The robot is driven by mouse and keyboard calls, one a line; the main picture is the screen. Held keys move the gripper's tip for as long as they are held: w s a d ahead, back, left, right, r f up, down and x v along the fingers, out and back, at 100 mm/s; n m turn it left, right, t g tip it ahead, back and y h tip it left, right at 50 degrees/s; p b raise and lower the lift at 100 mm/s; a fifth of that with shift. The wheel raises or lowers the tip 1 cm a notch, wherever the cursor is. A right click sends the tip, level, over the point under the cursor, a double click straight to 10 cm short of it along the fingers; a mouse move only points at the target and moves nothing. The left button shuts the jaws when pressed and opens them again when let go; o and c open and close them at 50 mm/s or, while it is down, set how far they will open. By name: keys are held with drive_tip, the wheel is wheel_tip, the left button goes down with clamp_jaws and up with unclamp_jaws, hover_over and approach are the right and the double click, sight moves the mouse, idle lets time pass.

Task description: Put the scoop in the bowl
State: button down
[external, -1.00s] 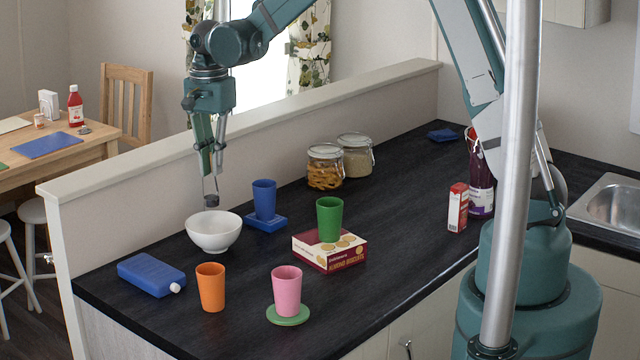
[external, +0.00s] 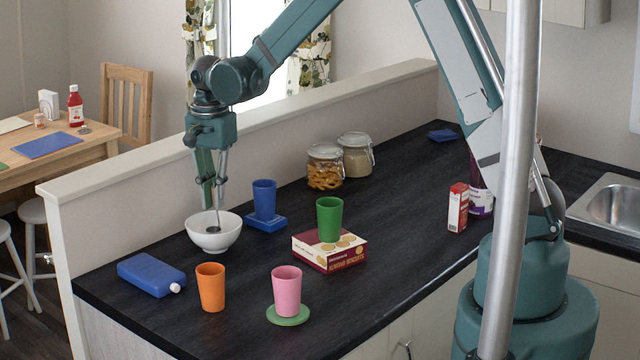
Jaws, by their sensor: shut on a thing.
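The white bowl (external: 214,240) stands upright on the dark counter near the low wall. My gripper (external: 217,182) points down above the bowl and is shut on the scoop (external: 213,229). The scoop hangs with its thin handle between the fingers. Its dark, round head is low, inside the bowl's opening. I cannot tell whether it touches the bowl's bottom.
A blue cup (external: 264,200) on a blue block stands close right of the bowl. A blue flask (external: 152,274) lies in front left. An orange cup (external: 211,287), a pink cup (external: 287,290) and a green cup (external: 329,219) on a biscuit box (external: 328,251) stand nearer the front and right.

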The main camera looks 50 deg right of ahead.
drive_tip(key=shift+f, duration=0.8)
drive_tip(key=c, duration=2.5)
unclamp_jaws()
drive_tip(key=shift+b, duration=0.45)
drive_tip(key=shift+r, duration=0.15)
